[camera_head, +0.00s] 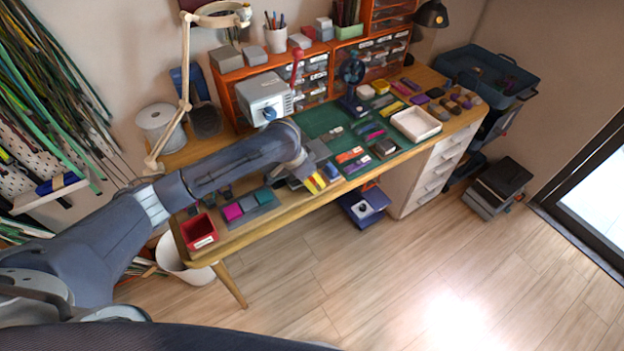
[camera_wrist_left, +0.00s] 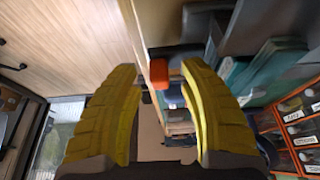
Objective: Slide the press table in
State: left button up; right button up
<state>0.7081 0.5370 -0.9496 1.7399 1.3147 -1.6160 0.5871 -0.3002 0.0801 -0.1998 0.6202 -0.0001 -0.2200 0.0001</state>
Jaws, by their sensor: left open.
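A grey-white press (camera_head: 263,97) with a blue knob and a red-topped lever (camera_head: 297,56) stands on the workbench, left of the green mat. A grey plate (camera_head: 318,149) lies in front of it; I cannot tell for sure whether it is the press table. My left gripper (camera_head: 318,183) has yellow fingers and is at the bench's front edge, partly hiding what lies there. In the left wrist view its fingers (camera_wrist_left: 158,72) are apart. An orange-red block (camera_wrist_left: 160,74) shows between the fingertips; whether they touch it I cannot tell. My right gripper is out of view.
A red bin (camera_head: 198,232) and a grey tray with magenta and teal blocks (camera_head: 248,206) lie left of the gripper. The green mat (camera_head: 325,117) holds several small coloured pieces and a white tray (camera_head: 416,124).

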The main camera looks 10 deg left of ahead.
pick_arm(q)
jog(key=shift+f, duration=0.1)
jog(key=shift+c, duration=0.3)
grip_shut()
